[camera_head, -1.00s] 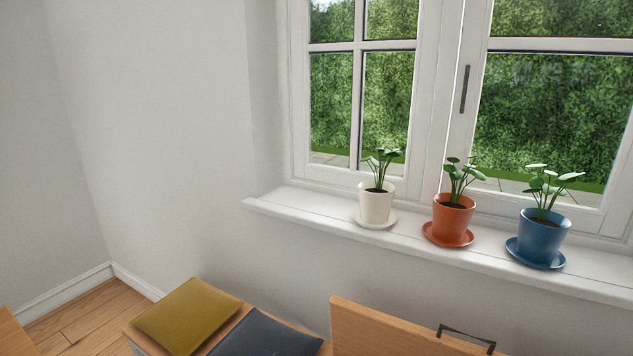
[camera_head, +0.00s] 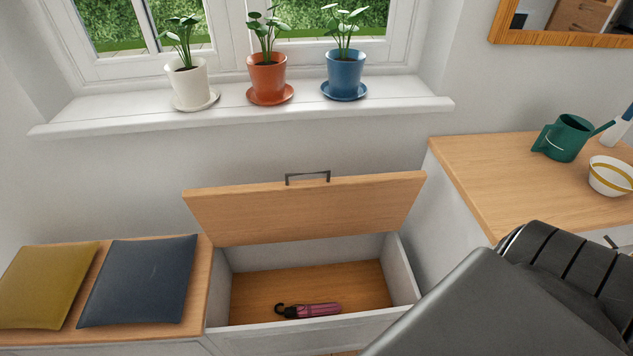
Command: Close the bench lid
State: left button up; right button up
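The bench lid (camera_head: 305,208) is a light wooden panel standing raised at the back of the open bench box (camera_head: 404,274). A dark handle (camera_head: 307,177) is on the lid's upper edge. Inside the box, a folded pink umbrella (camera_head: 317,309) with a dark hooked handle lies on the wooden floor. A dark grey part of my arm fills the lower right, in front of the box's right corner. I see neither gripper's fingers.
A yellow cushion (camera_head: 42,284) and a dark blue cushion (camera_head: 140,280) lie on the bench's left seat. Three potted plants stand on the windowsill (camera_head: 120,122) above. At right, a wooden-topped cabinet (camera_head: 480,165) holds a green watering can (camera_head: 563,138) and a bowl (camera_head: 610,177).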

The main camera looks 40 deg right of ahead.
aim_at(309, 210)
jog(key=z, duration=0.35)
jog(key=k, duration=0.45)
jog(key=z, duration=1.2)
jog(key=i, duration=0.25)
jog(key=u, duration=0.2)
